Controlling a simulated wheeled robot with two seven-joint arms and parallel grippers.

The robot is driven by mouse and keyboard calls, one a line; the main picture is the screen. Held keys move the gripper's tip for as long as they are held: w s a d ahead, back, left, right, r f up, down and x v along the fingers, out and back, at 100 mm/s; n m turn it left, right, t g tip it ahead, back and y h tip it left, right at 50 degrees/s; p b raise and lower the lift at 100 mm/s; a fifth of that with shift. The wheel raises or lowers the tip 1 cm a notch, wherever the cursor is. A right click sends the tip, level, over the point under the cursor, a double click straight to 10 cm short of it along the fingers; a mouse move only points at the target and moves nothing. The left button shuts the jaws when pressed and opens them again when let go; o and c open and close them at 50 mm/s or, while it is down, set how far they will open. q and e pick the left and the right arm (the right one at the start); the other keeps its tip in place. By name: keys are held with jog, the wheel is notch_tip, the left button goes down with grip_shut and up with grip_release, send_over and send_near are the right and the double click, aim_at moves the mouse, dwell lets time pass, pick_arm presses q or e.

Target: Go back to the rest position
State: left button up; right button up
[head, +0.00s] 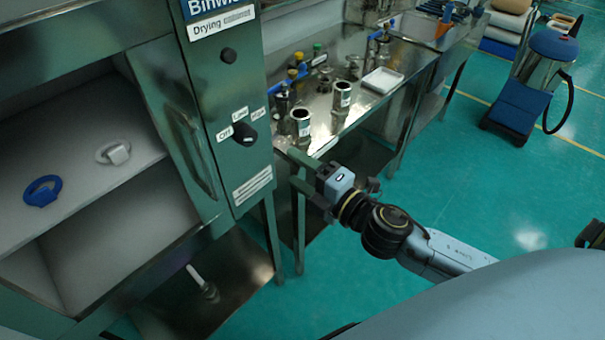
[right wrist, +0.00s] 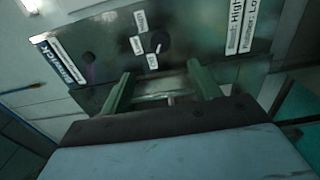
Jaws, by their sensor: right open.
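My right gripper (head: 294,168) is in the middle of the head view, with its arm coming in from the lower right. Its two green fingers are apart, with nothing seen between them. It is in front of the drying cabinet's control panel (head: 228,110), lower than the black knob (head: 243,134) and to its right. In the right wrist view the open fingers (right wrist: 160,84) point toward the panel, with the knob (right wrist: 157,43) beyond them. Whether the fingers touch anything is not clear. My left gripper is not in view.
The cabinet stands open at left, with a blue ring (head: 42,191) and a white ring (head: 113,152) on its shelf (head: 75,215). A steel bench (head: 350,118) carries metal cups, bottles and a white tray (head: 383,80). Green floor (head: 490,190) is clear at right.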

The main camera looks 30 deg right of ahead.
jog(key=shift+s+d, duration=0.1)
jog(key=shift+s, duration=0.15)
dwell(0.3)
jog(key=s+d+f+m+g+h+b, duration=0.1)
jog(key=s+d+f+m+g+h, duration=0.2)
jog(key=f, duration=0.9)
jog(key=s+d+f+m+g+h+b, duration=0.1)
jog(key=s+d+f+m+g, duration=0.2)
jog(key=f, duration=0.9)
jog(key=s+d+f+m+g+h, duration=0.1)
jog(key=s+d+f+m+h, duration=0.3)
jog(key=f, duration=0.8)
jog(key=s+a+f+m+g, duration=0.1)
jog(key=s+f+m+g, duration=0.2)
jog(key=s+f, duration=0.3)
jog(key=s+a+f+m+g+y+b, duration=0.1)
jog(key=s+a+f+m+g, duration=0.1)
jog(key=s+f, duration=0.5)
jog(key=s+a+f+m+g+b, duration=0.1)
jog(key=s+f+m+g, duration=0.3)
jog(key=s, duration=1.1)
notch_tip(320, 180, down, 3)
jog(key=shift+a+f+m+y, duration=0.15)
jog(key=shift+a+m+y, duration=0.25)
jog(key=shift+a, duration=0.3)
